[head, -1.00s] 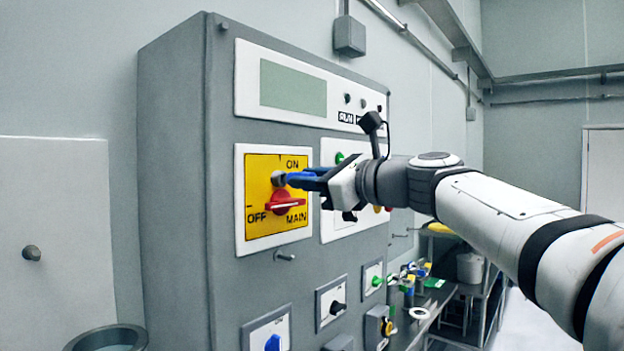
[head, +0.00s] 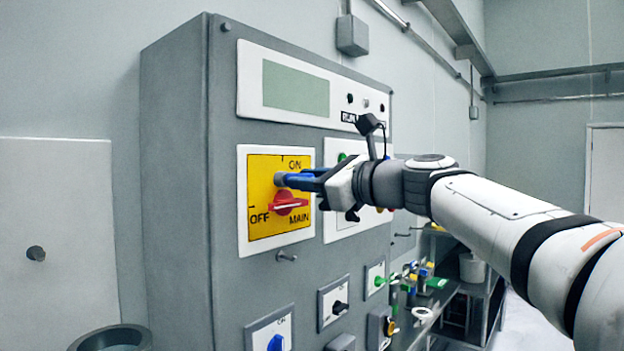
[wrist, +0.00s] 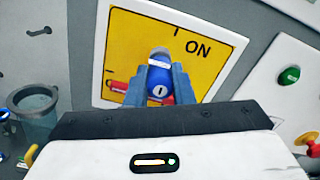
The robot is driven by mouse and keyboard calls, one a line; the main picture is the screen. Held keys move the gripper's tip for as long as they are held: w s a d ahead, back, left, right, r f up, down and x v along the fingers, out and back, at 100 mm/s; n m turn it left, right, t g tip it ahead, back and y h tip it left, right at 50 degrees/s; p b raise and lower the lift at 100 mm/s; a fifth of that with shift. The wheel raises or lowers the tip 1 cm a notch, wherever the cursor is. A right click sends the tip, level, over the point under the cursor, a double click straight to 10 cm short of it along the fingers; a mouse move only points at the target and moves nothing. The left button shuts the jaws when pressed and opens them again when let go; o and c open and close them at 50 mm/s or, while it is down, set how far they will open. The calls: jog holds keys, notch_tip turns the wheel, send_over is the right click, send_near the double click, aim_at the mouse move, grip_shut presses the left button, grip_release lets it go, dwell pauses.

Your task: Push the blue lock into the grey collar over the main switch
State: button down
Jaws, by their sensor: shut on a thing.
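The blue lock (wrist: 158,80) sits between the two fingers of my gripper (wrist: 158,88), which is shut on it. In the head view the blue lock (head: 296,181) points at the yellow plate (head: 262,225), just above the red main switch handle (head: 290,202). The grey collar (head: 280,179) shows at the lock's front end, and the lock appears to meet it. How deep the lock sits in the collar cannot be told. In the wrist view the red handle (wrist: 118,87) is partly hidden behind the lock and fingers.
The grey cabinet (head: 180,180) carries several other switches below and right of the plate. A small peg (head: 286,256) sticks out under the plate. A green button (wrist: 290,75) and a red-and-yellow knob (wrist: 308,140) stand out on the neighbouring panel.

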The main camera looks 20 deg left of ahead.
jog(key=shift+w+a, duration=0.15)
jog(key=shift+a, duration=0.2)
jog(key=c, duration=1.2)
grip_release()
jog(key=shift+o, duration=0.2)
jog(key=b+v, duration=0.2)
jog(key=v, duration=0.6)
jog(key=s+d+f+n+h, duration=0.2)
jog(key=d+f+n+h, duration=0.25)
jog(key=f, duration=0.85)
jog(key=s+d+f+n+h, duration=0.2)
jog(key=d+f+n+h, duration=0.3)
jog(key=f, duration=0.7)
jog(key=s+d+f+n+g+h, duration=0.2)
jog(key=s+d+f+n+h, duration=0.1)
jog(key=s+d+f, duration=0.4)
jog(key=s+d+f+n+g+h, duration=0.1)
jog(key=s+d+f+n+h, duration=0.3)
jog(key=s+d+f, duration=0.3)
notch_tip(320, 180, down, 7)
jog(key=d+n, duration=0.1)
jog(key=d, duration=0.2)
jog(key=shift+g, duration=0.4)
